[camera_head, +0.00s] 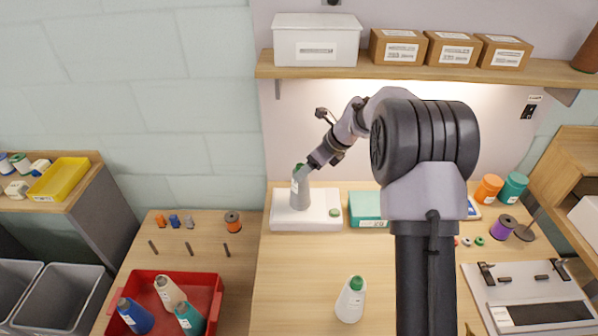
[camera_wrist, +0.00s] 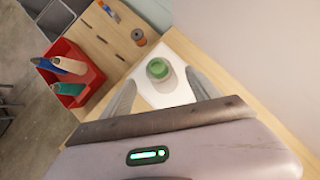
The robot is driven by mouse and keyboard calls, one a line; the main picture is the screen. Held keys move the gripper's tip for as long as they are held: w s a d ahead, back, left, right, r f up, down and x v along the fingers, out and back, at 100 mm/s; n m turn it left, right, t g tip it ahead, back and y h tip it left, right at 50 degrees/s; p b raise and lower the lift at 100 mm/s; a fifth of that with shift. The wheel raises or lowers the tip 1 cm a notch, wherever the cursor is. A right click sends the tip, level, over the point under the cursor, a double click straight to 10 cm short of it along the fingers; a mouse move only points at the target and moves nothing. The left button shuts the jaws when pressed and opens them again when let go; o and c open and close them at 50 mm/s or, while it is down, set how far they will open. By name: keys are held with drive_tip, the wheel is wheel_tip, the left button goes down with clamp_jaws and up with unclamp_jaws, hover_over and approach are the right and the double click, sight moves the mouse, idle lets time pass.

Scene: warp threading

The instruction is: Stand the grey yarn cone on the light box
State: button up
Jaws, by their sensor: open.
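The grey yarn cone (camera_head: 300,192) with a green tip stands upright on the light box (camera_head: 276,222), a low white box at the back of the bench. My gripper (camera_head: 306,168) is at the upper part of the cone, coming in from the upper right. In the wrist view the green tip of the cone (camera_wrist: 157,70) shows between my two open fingers (camera_wrist: 160,92), with the white top of the light box (camera_wrist: 176,97) beneath. I see a gap between the tip and each finger. The cone's lower body is mostly hidden in the wrist view.
A whitish cone (camera_head: 349,302) with a green tip stands on the bench in front. A teal box (camera_head: 367,207) is right of the light box. A red bin (camera_head: 216,283) with several cones is at left. A shelf (camera_head: 400,72) hangs above.

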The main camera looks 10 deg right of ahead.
drive_tip(key=s+a+r+n+h, duration=0.1)
drive_tip(key=s+a+r+n, duration=0.2)
drive_tip(key=s+r+n, duration=0.5)
drive_tip(key=s+a+r+n, duration=0.2)
drive_tip(key=s+r+n, duration=0.1)
drive_tip(key=s+r, duration=0.75)
drive_tip(key=s+f+n+t+h, duration=0.1)
drive_tip(key=s+f+n, duration=0.2)
drive_tip(key=s+n, duration=0.9)
drive_tip(key=s+a, duration=0.1)
drive_tip(key=s, duration=0.8)
drive_tip(key=shift+s+f+h, duration=0.15)
drive_tip(key=shift+s+h, duration=0.1)
drive_tip(key=shift+h, duration=0.05)
wheel_tip(320, 180, down, 2)
drive_tip(key=shift+f+b, duration=0.25)
drive_tip(key=shift+b, duration=0.85)
